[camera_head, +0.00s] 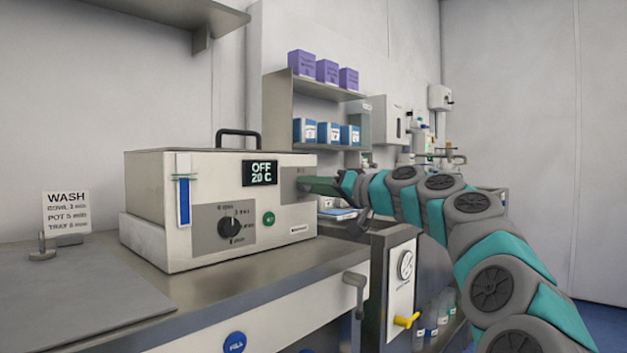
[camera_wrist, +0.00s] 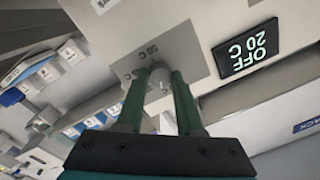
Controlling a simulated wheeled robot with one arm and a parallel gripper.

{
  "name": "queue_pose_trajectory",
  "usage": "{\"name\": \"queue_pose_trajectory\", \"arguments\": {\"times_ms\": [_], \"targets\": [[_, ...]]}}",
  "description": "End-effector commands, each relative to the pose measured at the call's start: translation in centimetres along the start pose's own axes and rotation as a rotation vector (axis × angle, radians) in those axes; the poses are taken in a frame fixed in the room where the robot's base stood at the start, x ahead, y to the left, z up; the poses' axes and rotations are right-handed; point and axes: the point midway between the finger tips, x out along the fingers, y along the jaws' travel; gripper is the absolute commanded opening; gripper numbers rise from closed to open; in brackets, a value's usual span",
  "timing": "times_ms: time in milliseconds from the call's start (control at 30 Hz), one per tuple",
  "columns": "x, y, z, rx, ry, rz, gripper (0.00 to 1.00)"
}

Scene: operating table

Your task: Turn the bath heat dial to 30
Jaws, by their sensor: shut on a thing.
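The bath (camera_head: 160,185) is a pale metal box on the counter. Its display (camera_head: 260,173) reads OFF and 20 C, and the same display shows upside down in the wrist view (camera_wrist: 248,50). In the head view my gripper (camera_head: 303,184) reaches the front's upper right from the right and hides the dial.
A larger black dial (camera_head: 230,227) and a green button (camera_head: 269,218) sit lower on the bath front. A WASH sign (camera_head: 66,212) stands left. Shelves with purple boxes (camera_head: 327,71) and blue-and-white boxes (camera_head: 328,133) are behind my arm. A yellow handle (camera_head: 406,320) sticks out below.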

Motion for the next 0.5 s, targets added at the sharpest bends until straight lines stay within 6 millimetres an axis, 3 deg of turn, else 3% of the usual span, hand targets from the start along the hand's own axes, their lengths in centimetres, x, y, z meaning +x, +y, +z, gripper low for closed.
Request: {"name": "queue_pose_trajectory", "arguments": {"times_ms": [500], "targets": [[0.04,-0.28,-0.07,0.453,0.018,-0.006,0.0]]}}
